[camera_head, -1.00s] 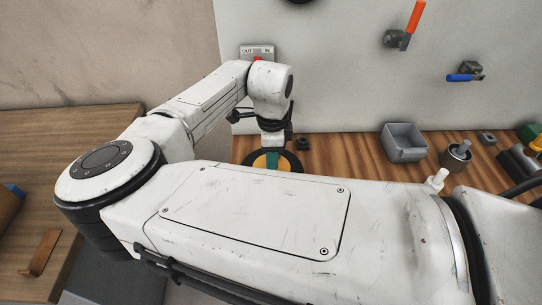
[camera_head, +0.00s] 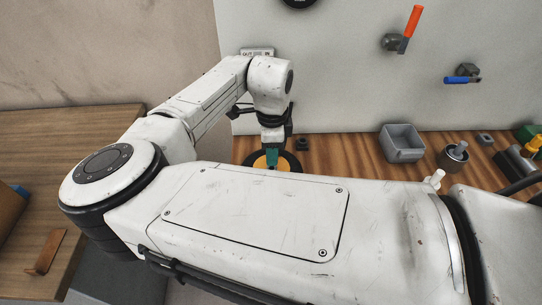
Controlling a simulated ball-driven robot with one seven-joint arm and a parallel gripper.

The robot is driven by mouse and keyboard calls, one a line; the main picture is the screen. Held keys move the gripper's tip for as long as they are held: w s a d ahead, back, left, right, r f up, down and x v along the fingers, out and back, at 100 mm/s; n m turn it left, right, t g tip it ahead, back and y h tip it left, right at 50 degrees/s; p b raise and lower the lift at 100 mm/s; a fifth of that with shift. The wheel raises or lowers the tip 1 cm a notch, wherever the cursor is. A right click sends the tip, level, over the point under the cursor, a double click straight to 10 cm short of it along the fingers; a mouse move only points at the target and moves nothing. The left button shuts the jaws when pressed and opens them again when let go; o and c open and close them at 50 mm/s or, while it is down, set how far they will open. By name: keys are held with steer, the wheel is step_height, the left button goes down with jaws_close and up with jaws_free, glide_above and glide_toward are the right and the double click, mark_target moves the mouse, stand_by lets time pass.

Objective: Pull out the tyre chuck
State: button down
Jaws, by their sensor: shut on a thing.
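A small teal-green piece (camera_head: 271,157), apparently the tyre chuck, shows directly below my gripper (camera_head: 272,147). My gripper points down and is shut on it; the fingers are small and partly dark in this view. Below the piece is a black ring with an orange-yellow centre (camera_head: 259,162), like a tyre on its side, on the wooden bench (camera_head: 340,152). My own large white arm link covers the front of the ring. I cannot tell whether the teal piece still touches the ring's centre.
A grey open bin (camera_head: 403,143) and a dark cup (camera_head: 453,158) stand to the right on the bench. Wall levers, orange (camera_head: 412,20) and blue (camera_head: 462,80), are at the upper right.

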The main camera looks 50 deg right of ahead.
steer(key=shift+r+p, duration=2.55)
steer(key=shift+r, duration=0.7)
